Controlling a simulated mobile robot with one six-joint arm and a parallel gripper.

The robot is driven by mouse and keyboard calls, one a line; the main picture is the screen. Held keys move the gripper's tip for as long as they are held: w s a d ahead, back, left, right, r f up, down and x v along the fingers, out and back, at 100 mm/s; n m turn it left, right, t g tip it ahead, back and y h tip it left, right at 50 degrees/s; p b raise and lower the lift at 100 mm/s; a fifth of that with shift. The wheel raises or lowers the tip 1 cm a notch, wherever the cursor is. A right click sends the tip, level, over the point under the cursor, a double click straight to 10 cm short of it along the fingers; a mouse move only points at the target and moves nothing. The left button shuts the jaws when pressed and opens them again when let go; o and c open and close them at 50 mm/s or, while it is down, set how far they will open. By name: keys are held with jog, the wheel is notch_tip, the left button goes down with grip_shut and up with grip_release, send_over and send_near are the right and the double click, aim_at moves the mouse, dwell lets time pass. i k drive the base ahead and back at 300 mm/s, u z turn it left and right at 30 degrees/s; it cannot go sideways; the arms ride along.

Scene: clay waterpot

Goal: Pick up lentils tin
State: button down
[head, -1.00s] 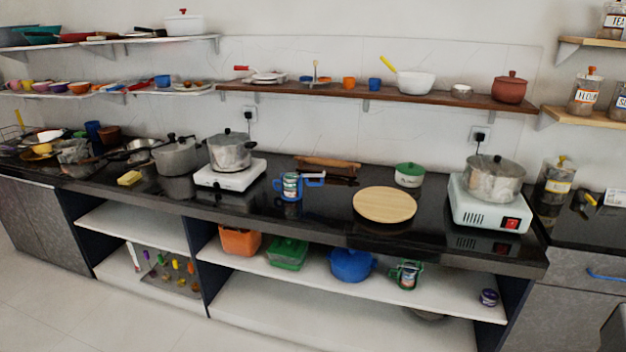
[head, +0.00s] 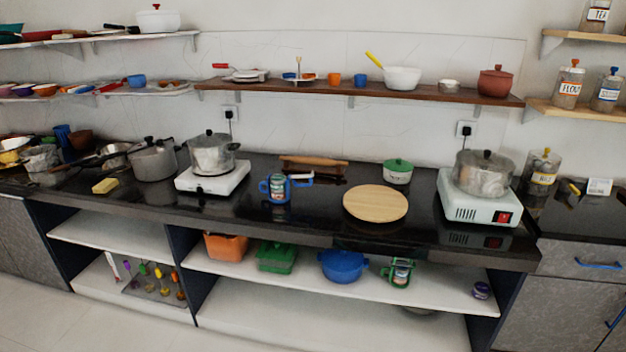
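No label reading "lentils" is legible, so I cannot tell which tin is the lentils tin. One labelled tin sits in a blue holder with a handle (head: 278,188) on the black counter, left of the round wooden board. Another labelled tin in a green holder (head: 400,272) stands on the white shelf under the counter, right of a blue pot. A small dark purple tin (head: 481,290) stands near the right end of that shelf. My gripper is not in view.
The wooden board (head: 376,203) lies on the counter. White stoves (head: 482,212) with steel pots stand at right and left of centre. An orange bin (head: 226,246), a green basket (head: 277,258) and a blue pot (head: 343,266) share the lower shelf. Floor shows at bottom left.

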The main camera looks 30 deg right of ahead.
aim_at(276, 182)
jog(key=z, duration=0.7)
jog(key=k, duration=1)
jog(key=u, duration=0.05)
jog(key=i, duration=0.95)
